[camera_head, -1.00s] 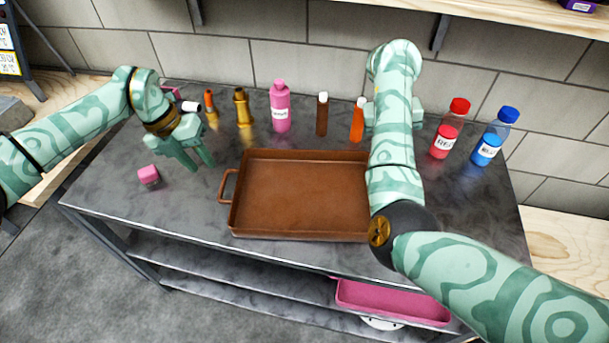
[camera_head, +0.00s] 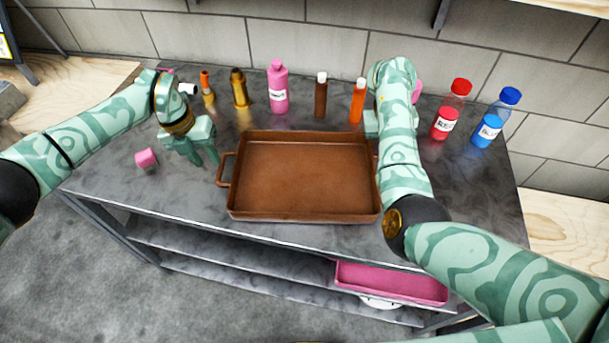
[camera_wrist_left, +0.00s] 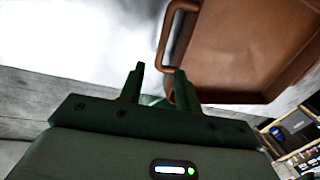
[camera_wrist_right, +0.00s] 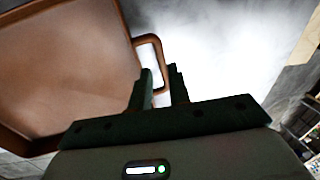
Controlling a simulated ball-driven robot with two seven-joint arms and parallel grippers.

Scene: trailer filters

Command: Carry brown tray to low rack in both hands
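The brown tray (camera_head: 305,212) lies flat on the dark table top, empty, with a loop handle at each short end. My left gripper (camera_head: 207,158) is beside its left handle (camera_head: 225,168), fingers pointing down. In the left wrist view the gripper (camera_wrist_left: 159,72) has a clear gap between its fingers, close to the handle (camera_wrist_left: 165,40). My right arm covers the tray's right end in the head view. In the right wrist view my right gripper (camera_wrist_right: 161,70) has a narrow gap, with the right handle (camera_wrist_right: 158,48) at its fingertips; contact is unclear.
Shelves (camera_head: 205,250) lie under the table top; a pink tray (camera_head: 390,283) rests there at right. Bottles stand along the back, including a pink one (camera_head: 278,88), a red one (camera_head: 452,110) and a blue one (camera_head: 496,118).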

